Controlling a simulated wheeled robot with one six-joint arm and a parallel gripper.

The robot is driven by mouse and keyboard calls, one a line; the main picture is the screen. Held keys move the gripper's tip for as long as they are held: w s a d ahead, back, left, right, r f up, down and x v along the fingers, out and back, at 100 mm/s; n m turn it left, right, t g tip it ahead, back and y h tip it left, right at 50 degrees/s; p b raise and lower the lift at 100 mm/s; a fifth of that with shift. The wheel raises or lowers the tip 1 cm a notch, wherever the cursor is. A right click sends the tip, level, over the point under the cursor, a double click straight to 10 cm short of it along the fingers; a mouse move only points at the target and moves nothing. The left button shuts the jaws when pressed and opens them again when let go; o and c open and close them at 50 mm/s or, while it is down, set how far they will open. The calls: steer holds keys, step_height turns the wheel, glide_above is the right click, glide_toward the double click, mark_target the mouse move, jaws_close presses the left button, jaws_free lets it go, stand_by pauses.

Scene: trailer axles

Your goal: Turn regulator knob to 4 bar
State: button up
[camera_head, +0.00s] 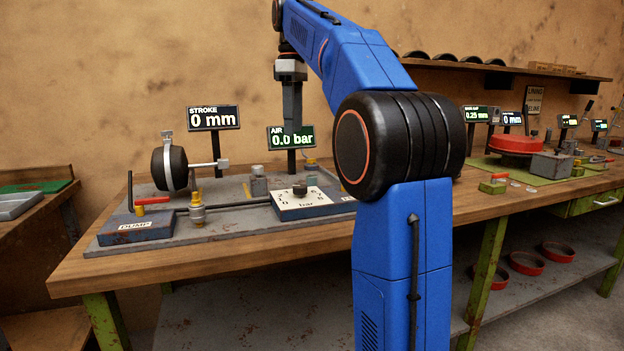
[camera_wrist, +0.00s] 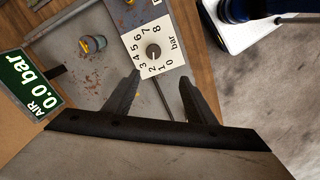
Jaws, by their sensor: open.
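The regulator knob (camera_head: 299,189) is a small dark round knob on a white dial plate marked with numbers and "bar", on the grey rig plate. In the wrist view the knob (camera_wrist: 153,51) and its dial plate (camera_wrist: 171,55) lie beyond my fingertips. The AIR display (camera_head: 291,137) reads 0.0 bar, and it also shows in the wrist view (camera_wrist: 28,82). My gripper (camera_wrist: 160,82) is open and empty, with the knob roughly in line between its two fingers but apart from them. In the head view the gripper hangs above the bench behind the knob, its fingertips partly hidden.
A STROKE display (camera_head: 213,118) reads 0 mm. A brake chamber (camera_head: 169,168) with a rod, a DUMP box (camera_head: 136,226) with a red lever, and brass fittings (camera_head: 197,209) stand left of the dial. A red drum (camera_head: 515,144) sits farther right on the bench.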

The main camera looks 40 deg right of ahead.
mark_target(300, 186)
steer(key=shift+n, duration=0.3)
steer(key=f, duration=0.5)
steer(key=d+f, duration=0.1)
steer(key=f, duration=0.5)
steer(key=d+f, duration=0.1)
steer(key=f, duration=0.4)
steer(key=shift+w+d+f, duration=0.2)
steer(key=shift+w+f, duration=0.05)
steer(key=shift+w, duration=0.15)
steer(key=c, duration=1)
steer(key=shift+c, duration=0.2)
steer(key=shift+m, duration=0.4)
steer(key=m, duration=1.2)
steer(key=shift+m, duration=0.4)
